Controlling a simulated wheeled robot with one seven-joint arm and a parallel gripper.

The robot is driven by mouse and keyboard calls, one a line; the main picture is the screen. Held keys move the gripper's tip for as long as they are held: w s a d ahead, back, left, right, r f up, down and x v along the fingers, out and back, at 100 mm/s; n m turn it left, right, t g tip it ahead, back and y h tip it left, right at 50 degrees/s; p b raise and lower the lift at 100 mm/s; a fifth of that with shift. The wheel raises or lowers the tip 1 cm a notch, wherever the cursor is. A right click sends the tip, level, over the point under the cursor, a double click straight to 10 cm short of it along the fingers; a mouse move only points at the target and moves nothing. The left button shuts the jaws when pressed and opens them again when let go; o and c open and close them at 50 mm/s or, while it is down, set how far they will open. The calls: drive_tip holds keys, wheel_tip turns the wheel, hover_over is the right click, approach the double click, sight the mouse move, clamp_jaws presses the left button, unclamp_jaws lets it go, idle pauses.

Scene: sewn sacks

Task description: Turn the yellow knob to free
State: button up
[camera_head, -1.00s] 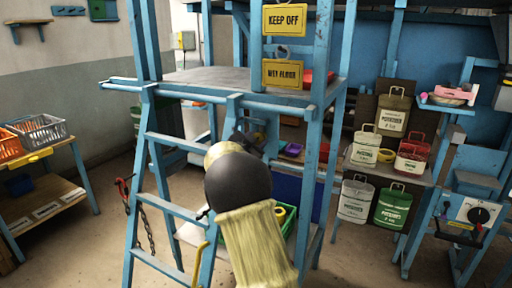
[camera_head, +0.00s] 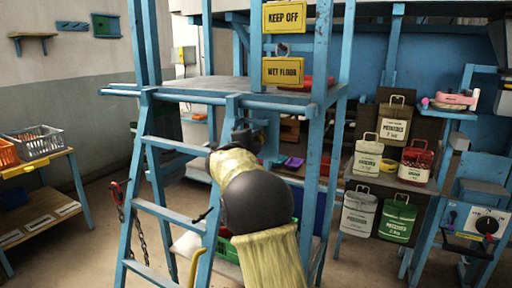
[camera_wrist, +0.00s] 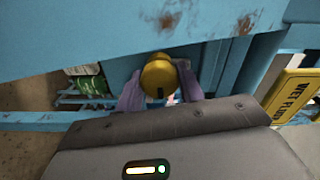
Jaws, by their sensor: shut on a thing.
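The yellow knob (camera_wrist: 157,74) is in the upper middle of the wrist view, against a blue painted beam (camera_wrist: 100,40). It is round, with a short dark mark on its lower side. My gripper (camera_wrist: 160,94) has its two purple fingers on either side of the knob and is shut on it. No label for the free position can be read near the knob. In the head view my arm covers the knob and most of the gripper, in front of the blue frame (camera_head: 229,150).
Yellow signs reading KEEP OFF (camera_head: 284,17) and WET FLOOR (camera_head: 282,70) hang on the frame close to my arm. A blue ladder (camera_head: 172,212) and a hanging chain (camera_head: 142,222) stand left. Sacks (camera_head: 397,117) fill shelves at right. A basket table (camera_head: 45,160) is far left.

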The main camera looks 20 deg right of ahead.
drive_tip(key=shift+m, duration=0.3)
drive_tip(key=o, duration=1)
drive_tip(key=shift+d, duration=0.1)
drive_tip(key=b+v, duration=0.2)
drive_tip(key=v, duration=1.5)
drive_tip(key=shift+s+a, duration=0.15)
drive_tip(key=shift+a, duration=0.1)
